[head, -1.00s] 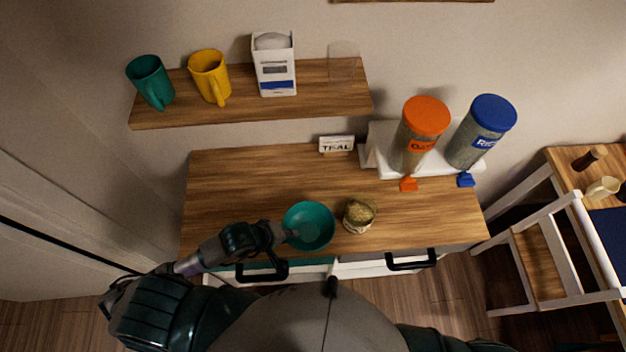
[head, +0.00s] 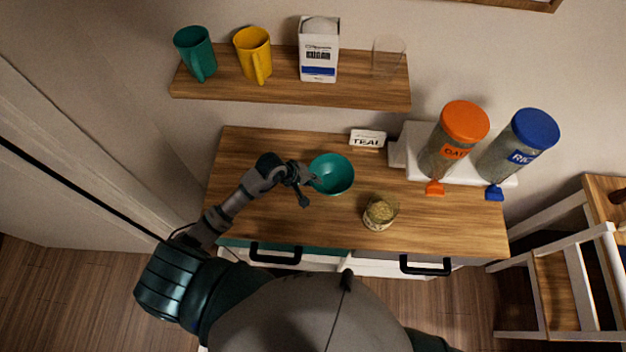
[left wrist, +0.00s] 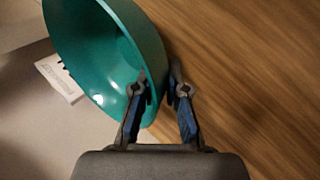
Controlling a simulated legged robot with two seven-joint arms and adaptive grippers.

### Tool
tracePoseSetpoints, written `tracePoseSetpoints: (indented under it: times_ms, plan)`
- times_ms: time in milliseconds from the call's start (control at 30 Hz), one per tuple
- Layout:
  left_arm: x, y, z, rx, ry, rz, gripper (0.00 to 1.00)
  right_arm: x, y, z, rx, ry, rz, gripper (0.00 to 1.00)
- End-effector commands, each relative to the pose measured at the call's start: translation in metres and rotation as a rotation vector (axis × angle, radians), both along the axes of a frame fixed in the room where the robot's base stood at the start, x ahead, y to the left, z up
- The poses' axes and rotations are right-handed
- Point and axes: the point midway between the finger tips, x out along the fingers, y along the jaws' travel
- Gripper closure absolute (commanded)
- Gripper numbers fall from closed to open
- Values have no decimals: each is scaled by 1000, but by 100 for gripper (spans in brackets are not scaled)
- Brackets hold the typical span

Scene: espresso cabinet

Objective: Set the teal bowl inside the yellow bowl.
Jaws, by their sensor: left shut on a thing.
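The teal bowl (head: 336,174) is over the wooden cabinet top, left of centre in the head view and in front of the TEAL sign. My left gripper (head: 305,185) is at its left side, shut on its rim. In the left wrist view the teal bowl (left wrist: 105,50) fills the upper left, with the fingertips (left wrist: 160,90) at its right edge, one finger over its wall. I cannot tell whether the bowl is raised off the cabinet top. No yellow bowl shows in these frames. My right gripper is not in view.
A grain-filled jar (head: 380,212) stands right of the bowl. A TEAL sign (head: 368,139) and orange-lidded (head: 455,140) and blue-lidded dispensers (head: 516,145) stand behind. A wall shelf (head: 290,92) holds green and yellow mugs, a carton and a clear glass. The cabinet's left part is clear.

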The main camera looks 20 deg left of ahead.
Motion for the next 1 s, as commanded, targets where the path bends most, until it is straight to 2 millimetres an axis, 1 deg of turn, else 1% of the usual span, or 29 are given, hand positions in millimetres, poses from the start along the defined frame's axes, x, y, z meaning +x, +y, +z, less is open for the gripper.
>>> tracePoseSetpoints:
  times_ms: [100, 367, 400, 467, 500, 767, 867, 1000]
  plan:
    - [0, 1, -5, -1, -2, 1, 100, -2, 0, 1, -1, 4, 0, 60]
    - [1, 1, -7, 0, -3, -1, 100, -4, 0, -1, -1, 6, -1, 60]
    - [0, 1, -7, 1, -1, 0, 80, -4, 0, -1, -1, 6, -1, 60]
    - [0, 1, -7, 1, -1, 0, 65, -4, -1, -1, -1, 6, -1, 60]
    - [0, 1, -7, 1, -1, 0, 62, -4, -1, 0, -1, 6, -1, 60]
    - [0, 1, -7, 1, 1, 0, 62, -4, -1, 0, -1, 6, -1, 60]
    - [-1, 2, -3, 1, -1, 0, 62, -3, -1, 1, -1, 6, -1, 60]
    - [-9, 12, 13, 4, -4, -1, 62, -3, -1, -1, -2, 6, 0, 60]
